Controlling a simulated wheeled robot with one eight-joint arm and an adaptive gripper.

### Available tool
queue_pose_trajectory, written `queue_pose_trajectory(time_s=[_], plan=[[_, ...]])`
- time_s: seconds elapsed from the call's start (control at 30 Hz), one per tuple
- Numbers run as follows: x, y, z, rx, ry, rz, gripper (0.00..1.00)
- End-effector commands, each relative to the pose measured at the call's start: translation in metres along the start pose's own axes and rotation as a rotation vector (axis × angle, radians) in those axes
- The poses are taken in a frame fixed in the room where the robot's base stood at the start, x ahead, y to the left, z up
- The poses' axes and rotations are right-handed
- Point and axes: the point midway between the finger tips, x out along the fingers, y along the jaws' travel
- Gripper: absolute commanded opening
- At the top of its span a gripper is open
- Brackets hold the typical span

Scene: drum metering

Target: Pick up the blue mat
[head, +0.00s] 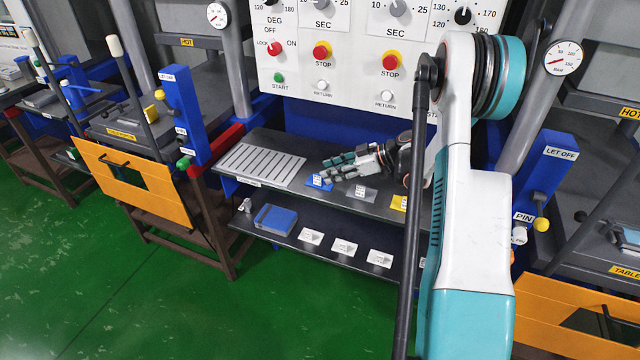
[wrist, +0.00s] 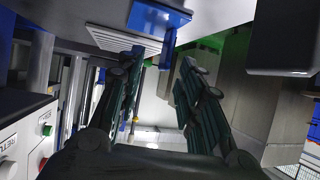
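The blue mat (head: 317,184) is a small flat blue piece with a white label, lying on the dark upper shelf below the control panel. My gripper (head: 330,168) is just behind it and to its right in the head view, fingers pointing left. I cannot tell whether they touch the mat. In the wrist view my gripper (wrist: 161,58) has its two dark green fingers apart with nothing between them. A blue flat piece (wrist: 157,18), probably the mat, shows at the top of that view, beyond the fingertips.
A slotted grey plate (head: 262,164) lies left of the mat on the shelf (head: 345,206). A grey mat (head: 362,192) and a yellow mat (head: 399,203) lie to the right. A blue box (head: 275,218) and white cards (head: 344,247) are on the lower shelf (head: 290,236).

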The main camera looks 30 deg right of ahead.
Motion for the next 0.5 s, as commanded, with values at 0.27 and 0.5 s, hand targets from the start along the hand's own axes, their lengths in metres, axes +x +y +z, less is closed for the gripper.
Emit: queue_pose_trajectory(time_s=[0.27, 0.5], plan=[[0.038, -0.006, 0.003, -0.001, 0.000, -0.001, 0.34], [0.048, -0.006, 0.000, -0.001, 0.000, 0.000, 0.34]])
